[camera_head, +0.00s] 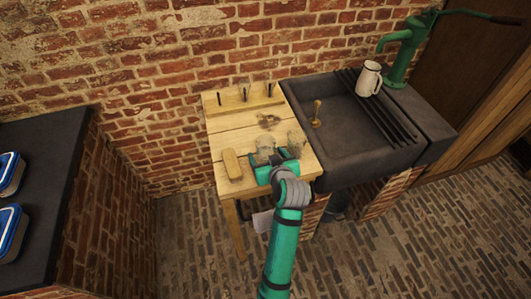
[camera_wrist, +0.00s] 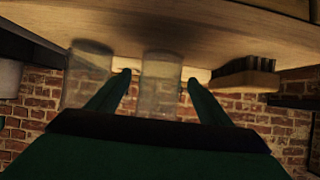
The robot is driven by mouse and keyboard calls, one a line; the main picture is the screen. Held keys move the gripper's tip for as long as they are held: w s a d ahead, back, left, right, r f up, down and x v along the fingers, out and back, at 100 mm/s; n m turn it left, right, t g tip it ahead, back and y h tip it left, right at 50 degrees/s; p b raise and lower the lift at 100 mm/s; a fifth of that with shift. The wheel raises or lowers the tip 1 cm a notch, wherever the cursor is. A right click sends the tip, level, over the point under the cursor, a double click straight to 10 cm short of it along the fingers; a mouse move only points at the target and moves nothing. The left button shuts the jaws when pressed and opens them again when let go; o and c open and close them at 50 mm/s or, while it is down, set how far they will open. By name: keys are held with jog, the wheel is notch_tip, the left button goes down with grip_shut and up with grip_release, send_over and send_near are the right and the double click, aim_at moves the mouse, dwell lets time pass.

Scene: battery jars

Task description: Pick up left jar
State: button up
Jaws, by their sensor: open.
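Two clear glass jars stand side by side on a small wooden table (camera_head: 222,142). The left jar (camera_head: 265,148) is in front of my gripper (camera_head: 276,166) in the head view, and the right jar (camera_head: 297,140) is just beside it. The wrist view looks inverted. There, the left jar (camera_wrist: 158,88) shows between the two green fingers of my open gripper (camera_wrist: 158,77), with a gap on each side. How deep it sits between them is unclear. The right jar (camera_wrist: 88,70) shows outside the fingers, close to one of them.
A wooden brush (camera_head: 232,165) lies left of the jars; its dark bristles show in the wrist view (camera_wrist: 245,75). A pegged wooden rack (camera_head: 243,106) stands at the back. A dark sink (camera_head: 345,135) with a white jug (camera_head: 369,78) adjoins the table's right.

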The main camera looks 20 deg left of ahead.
jog(key=shift+x, duration=1)
jog(key=c, duration=1.3)
jog(key=shift+r, duration=0.1)
jog(key=shift+r, duration=0.15)
